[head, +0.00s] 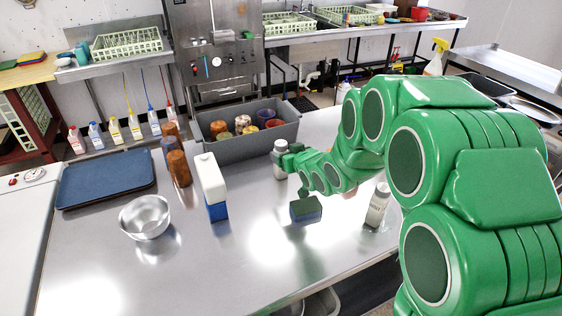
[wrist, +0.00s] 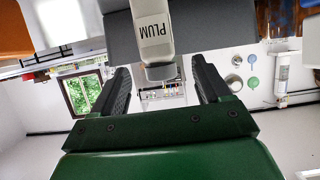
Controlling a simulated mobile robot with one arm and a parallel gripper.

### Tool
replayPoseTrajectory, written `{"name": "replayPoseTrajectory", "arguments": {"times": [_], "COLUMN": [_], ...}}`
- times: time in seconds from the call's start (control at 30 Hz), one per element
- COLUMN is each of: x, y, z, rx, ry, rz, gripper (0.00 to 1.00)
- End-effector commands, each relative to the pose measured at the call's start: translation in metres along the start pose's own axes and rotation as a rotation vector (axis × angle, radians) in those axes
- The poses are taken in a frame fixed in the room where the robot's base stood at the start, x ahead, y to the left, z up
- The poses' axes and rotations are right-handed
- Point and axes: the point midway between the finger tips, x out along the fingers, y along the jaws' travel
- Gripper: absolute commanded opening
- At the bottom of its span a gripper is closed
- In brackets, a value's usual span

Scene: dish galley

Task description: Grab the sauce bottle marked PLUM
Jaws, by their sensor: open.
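The sauce bottle marked PLUM (wrist: 154,32) is white with a grey cap and appears upside down in the wrist view. In the head view the white bottle (head: 279,170) stands upright on the steel table, in front of the grey tub. My gripper (head: 291,160) is at its right side, close to its upper part. In the wrist view my gripper (wrist: 162,70) is open, with the bottle's cap end in line with the gap between the fingers. I cannot tell whether a finger touches it. A second, similar bottle (head: 377,206) stands farther right, its label unreadable.
A grey tub (head: 247,141) with several cups stands behind the bottle. A blue-green sponge (head: 306,209) lies nearer on the table (head: 270,270). A white-and-blue carton (head: 212,187), brown tumblers (head: 179,168), a metal bowl (head: 146,217) and a dark tray (head: 106,178) are to the left.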

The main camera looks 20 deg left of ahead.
Motion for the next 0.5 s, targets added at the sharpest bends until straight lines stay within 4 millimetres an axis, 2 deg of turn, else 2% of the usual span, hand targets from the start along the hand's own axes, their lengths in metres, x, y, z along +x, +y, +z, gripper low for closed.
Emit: {"name": "replayPoseTrajectory", "arguments": {"times": [0.13, 0.5], "x": [0.006, 0.028], "y": [0.0, 0.0], "z": [0.014, 0.015], "rx": [0.0, -0.001], "ry": [-0.001, 0.002], "rz": [0.001, 0.0], "gripper": [0.76, 0.76]}}
